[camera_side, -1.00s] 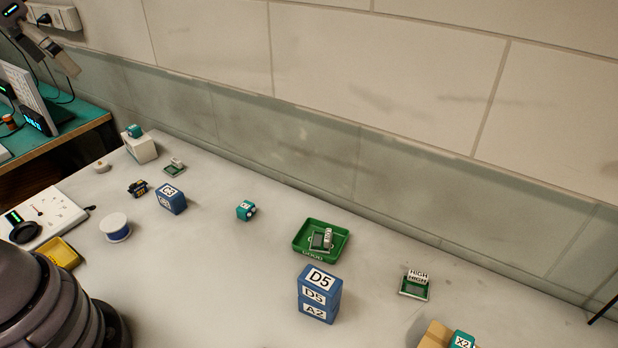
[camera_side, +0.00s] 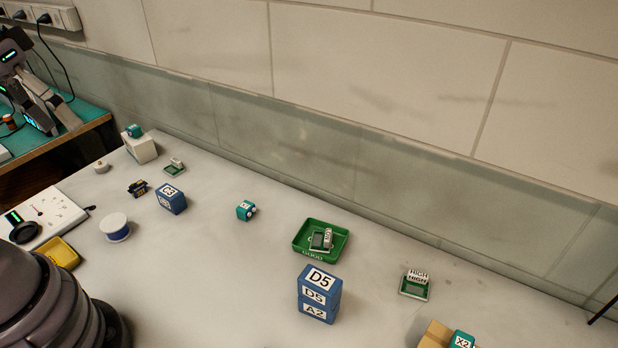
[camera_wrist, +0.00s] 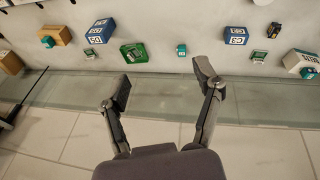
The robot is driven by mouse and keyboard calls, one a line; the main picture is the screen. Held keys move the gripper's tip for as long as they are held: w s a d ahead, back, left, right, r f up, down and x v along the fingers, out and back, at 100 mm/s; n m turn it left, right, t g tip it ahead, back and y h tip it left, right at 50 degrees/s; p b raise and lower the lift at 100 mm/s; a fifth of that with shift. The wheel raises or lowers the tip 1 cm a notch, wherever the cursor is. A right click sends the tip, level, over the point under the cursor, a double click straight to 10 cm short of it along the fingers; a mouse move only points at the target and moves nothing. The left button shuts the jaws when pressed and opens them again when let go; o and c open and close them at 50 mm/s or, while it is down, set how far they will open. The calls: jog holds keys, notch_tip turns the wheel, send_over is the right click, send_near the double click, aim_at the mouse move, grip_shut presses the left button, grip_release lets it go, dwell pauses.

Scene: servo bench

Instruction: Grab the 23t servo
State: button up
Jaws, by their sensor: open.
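Several small servos are in view; I cannot read which is 23T. A teal servo (camera_side: 245,210) lies mid-bench; it shows in the wrist view (camera_wrist: 182,50). Another teal servo (camera_side: 134,131) sits on a white box (camera_side: 142,149) at the back left. A third, marked X2 (camera_side: 462,340), is on a wooden block at the bottom right edge. A small black servo-like part (camera_side: 138,188) lies left of the blue box; it also shows in the wrist view (camera_wrist: 275,29). My gripper (camera_wrist: 163,86) is open and empty, apart from all these, with the wall behind its fingers.
A blue box (camera_side: 171,198), stacked blue boxes (camera_side: 319,292), a green tray (camera_side: 342,246) holding a small part, small boards, a white-blue spool (camera_side: 115,227) and a yellow tray (camera_side: 62,252) stand about. The wall bounds the back. A grey jointed device (camera_side: 45,100) is upper left.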

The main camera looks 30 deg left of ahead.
jog(key=w+a+f+n+t+h, duration=0.1)
jog(key=w+f+n+t+h, duration=0.1)
jog(key=w+f+n+h, duration=0.45)
jog(key=w+a+f+n+t+h, duration=0.1)
jog(key=w+n+h, duration=0.3)
jog(key=w+n, duration=0.5)
jog(key=n+t+y, duration=0.9)
jog(key=n, duration=0.6)
send_over(133, 186)
jog(key=w+d, duration=0.2)
jog(key=d, duration=0.8)
notch_tip(133, 186, down, 14)
jog(key=s+a+f+n+y, duration=0.2)
jog(key=f, duration=0.2)
jog(key=s+a+f+n+g+y, duration=0.1)
jog(key=s+a+f+n+y, duration=0.1)
jog(key=s+a+f+y, duration=0.1)
jog(key=s+a+f+n+g+y, duration=0.1)
jog(key=s+a+f+n+y, duration=0.1)
jog(key=f, duration=0.4)
jog(key=shift+s+a+n+y, duration=0.35)
jog(key=shift+a+n, duration=0.2)
jog(key=shift+a, duration=0.1)
jog(key=x, duration=0.7)
jog(key=shift+c, duration=0.4)
